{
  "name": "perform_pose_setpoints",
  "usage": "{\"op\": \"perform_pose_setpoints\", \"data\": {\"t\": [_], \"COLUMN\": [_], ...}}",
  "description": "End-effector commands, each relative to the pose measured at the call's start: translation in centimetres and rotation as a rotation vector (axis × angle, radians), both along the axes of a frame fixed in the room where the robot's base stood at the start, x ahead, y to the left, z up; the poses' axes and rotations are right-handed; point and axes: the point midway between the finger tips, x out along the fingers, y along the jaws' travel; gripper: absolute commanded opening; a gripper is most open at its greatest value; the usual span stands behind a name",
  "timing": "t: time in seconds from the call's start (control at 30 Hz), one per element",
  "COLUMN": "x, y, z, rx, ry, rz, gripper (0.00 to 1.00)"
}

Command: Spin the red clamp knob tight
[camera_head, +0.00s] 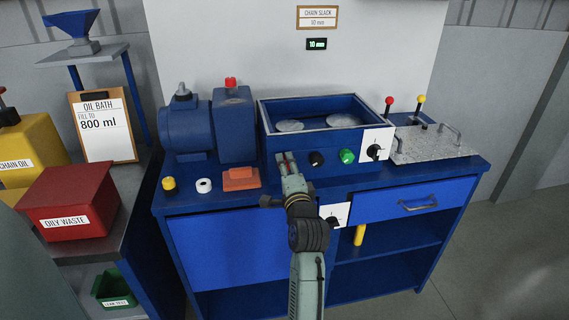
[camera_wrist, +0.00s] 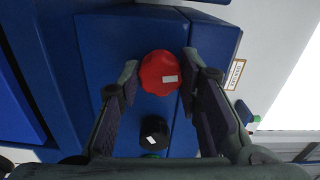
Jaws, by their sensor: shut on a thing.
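The red clamp knob (camera_wrist: 158,70) is a scalloped round knob with a white mark on its face, at the upper middle of the wrist view. My gripper (camera_wrist: 160,66) has one finger on each side of it and is shut on it. In the head view my gripper (camera_head: 285,161) reaches the front face of the blue trough housing (camera_head: 265,128), left of the black knob (camera_head: 316,158). It mostly hides the red knob there. How tight the knob is cannot be seen.
The black knob (camera_wrist: 154,132) sits close beside the red one, with a green knob (camera_head: 347,156) beyond it. A white dial panel (camera_head: 376,143) is to the right. An orange-red block (camera_head: 240,178), white ring (camera_head: 204,186) and yellow cap (camera_head: 169,184) lie on the bench to the left.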

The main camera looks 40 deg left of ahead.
Motion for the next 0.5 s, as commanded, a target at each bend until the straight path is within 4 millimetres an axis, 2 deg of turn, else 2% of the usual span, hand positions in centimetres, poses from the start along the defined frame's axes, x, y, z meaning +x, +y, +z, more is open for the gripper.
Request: {"op": "perform_pose_setpoints", "data": {"t": [0.1,0.5], "x": [-0.12,-0.14], "y": [0.12,0.13], "z": [-0.26,-0.28], "rx": [0.050,0.101], "ry": [0.069,0.128], "rz": [0.004,0.004], "gripper": [0.00,0.00]}}
